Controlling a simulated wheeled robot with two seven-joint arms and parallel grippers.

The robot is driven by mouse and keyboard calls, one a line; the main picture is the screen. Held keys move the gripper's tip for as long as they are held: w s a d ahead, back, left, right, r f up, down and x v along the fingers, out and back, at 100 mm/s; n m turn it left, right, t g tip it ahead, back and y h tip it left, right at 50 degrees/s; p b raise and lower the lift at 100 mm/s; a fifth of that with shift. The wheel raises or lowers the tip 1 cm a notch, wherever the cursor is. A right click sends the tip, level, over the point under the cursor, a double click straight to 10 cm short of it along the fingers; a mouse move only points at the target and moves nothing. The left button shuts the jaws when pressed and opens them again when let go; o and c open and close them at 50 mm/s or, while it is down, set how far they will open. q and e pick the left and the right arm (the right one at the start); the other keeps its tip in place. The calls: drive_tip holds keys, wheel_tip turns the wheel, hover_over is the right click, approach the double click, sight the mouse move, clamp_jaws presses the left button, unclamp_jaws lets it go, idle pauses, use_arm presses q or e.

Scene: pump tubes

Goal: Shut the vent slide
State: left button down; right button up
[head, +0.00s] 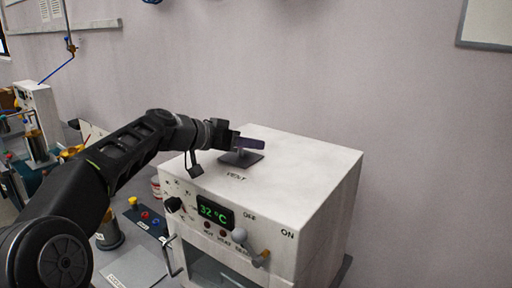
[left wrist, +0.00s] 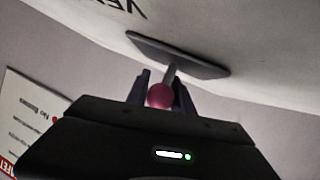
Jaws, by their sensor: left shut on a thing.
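The vent slide (head: 247,160) is a dark flat plate on top of a white box-shaped oven (head: 290,175), just behind the printed word VENT. In the left wrist view the slide (left wrist: 200,67) shows as a grey plate with a thin stem and a round pinkish-red knob (left wrist: 160,95). My left gripper (head: 246,145) is over the slide, shut on the knob, with one finger (left wrist: 140,88) on each side of it. The gripper hides the knob in the head view. How far the slide uncovers the vent cannot be told. My right gripper is out of view.
The oven's front has a green 32 °C display (head: 214,212), a black dial (head: 174,204) and a lever (head: 262,259) by the OFF and ON marks. A bench with colored-cap items (head: 145,217) lies left.

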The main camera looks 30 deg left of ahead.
sight(227, 160)
use_arm(q)
drive_tip(key=shift+a+r, duration=0.15)
drive_tip(key=shift+a, duration=0.05)
drive_tip(key=c, duration=1.1)
unclamp_jaws()
drive_tip(key=shift+a, duration=0.1)
drive_tip(key=shift+c, duration=0.2)
drive_tip(key=shift+o, duration=0.2)
drive_tip(key=shift+s+a, duration=0.1)
drive_tip(key=shift+s, duration=0.2)
drive_tip(key=b+v, duration=0.2)
drive_tip(key=v, duration=0.4)
drive_tip(key=shift+s+a+r, duration=0.15)
drive_tip(key=shift+s+r, duration=0.1)
drive_tip(key=shift+s, duration=0.2)
